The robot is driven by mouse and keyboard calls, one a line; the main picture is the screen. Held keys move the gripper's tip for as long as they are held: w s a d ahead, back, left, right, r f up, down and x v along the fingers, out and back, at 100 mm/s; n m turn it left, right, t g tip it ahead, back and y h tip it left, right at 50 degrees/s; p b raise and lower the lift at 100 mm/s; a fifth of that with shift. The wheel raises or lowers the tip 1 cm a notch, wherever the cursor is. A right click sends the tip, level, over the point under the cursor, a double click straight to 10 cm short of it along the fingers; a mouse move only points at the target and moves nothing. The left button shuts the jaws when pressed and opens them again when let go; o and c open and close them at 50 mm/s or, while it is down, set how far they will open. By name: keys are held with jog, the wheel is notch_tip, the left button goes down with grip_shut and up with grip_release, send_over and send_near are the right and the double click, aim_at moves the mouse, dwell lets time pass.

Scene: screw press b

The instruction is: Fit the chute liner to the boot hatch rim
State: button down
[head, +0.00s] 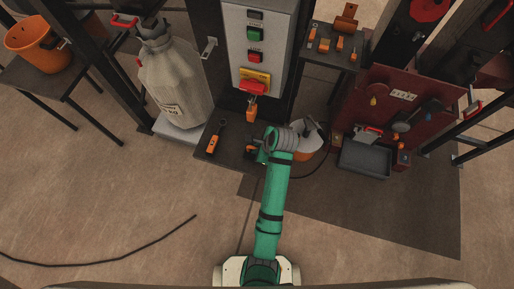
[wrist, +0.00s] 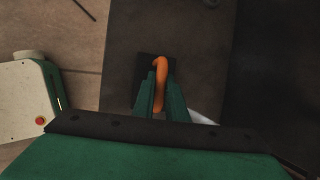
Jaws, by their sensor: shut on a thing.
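My gripper (wrist: 160,92) is shut on an orange curved, handle-like piece (wrist: 161,70) in the wrist view. A dark square block shows directly behind it; I cannot tell whether the two are joined. In the head view my gripper (head: 262,155) is over the low dark bench below the grey control cabinet, mostly hidden by my green arm. I cannot tell for sure which thing is the chute liner or the boot hatch rim. A pale, rounded vessel with an orange lower part (head: 305,154) stands just right of my wrist, partly covered by it.
An orange-handled tool (head: 212,143) lies on the bench (head: 229,157). A control cabinet (head: 256,42) stands behind. A large pale sack (head: 175,82) is at left. A grey tray (head: 365,158) and dark red tool board (head: 411,90) are at right. A cable (head: 120,257) lies on otherwise open floor.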

jog(key=shift+f, duration=0.15)
jog(key=c, duration=1.8)
grip_release()
jog(key=shift+o, duration=0.2)
